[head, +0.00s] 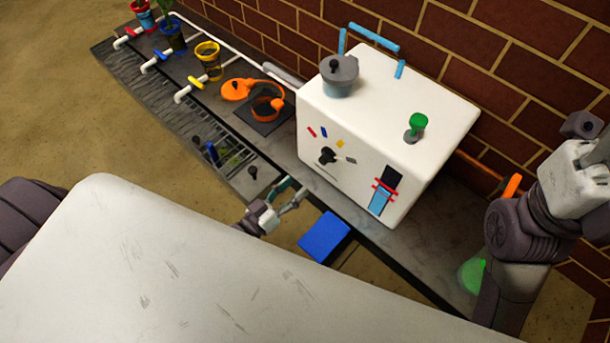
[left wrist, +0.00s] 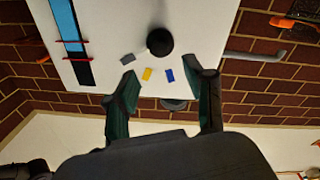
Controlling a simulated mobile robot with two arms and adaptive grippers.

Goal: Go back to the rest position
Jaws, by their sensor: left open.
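My left gripper (head: 292,191) is open and empty, in front of the white machine (head: 432,98) and near the counter's front edge. In the left wrist view its two dark green fingers (left wrist: 162,78) are spread apart. Beyond them is the front of the white machine, with a black knob (left wrist: 160,41) and small yellow, blue and grey marks. No contact shows between the fingers and the machine. My right arm comes in at the right edge, but its gripper cannot be made out.
A blue box (head: 324,236) is close to my left gripper. A grey lidded pot (head: 340,75) and a green-topped part (head: 418,123) are on the machine. An orange pan-like item (head: 266,106) and a yellow pot (head: 208,57) stand farther left. The brick wall closes the back.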

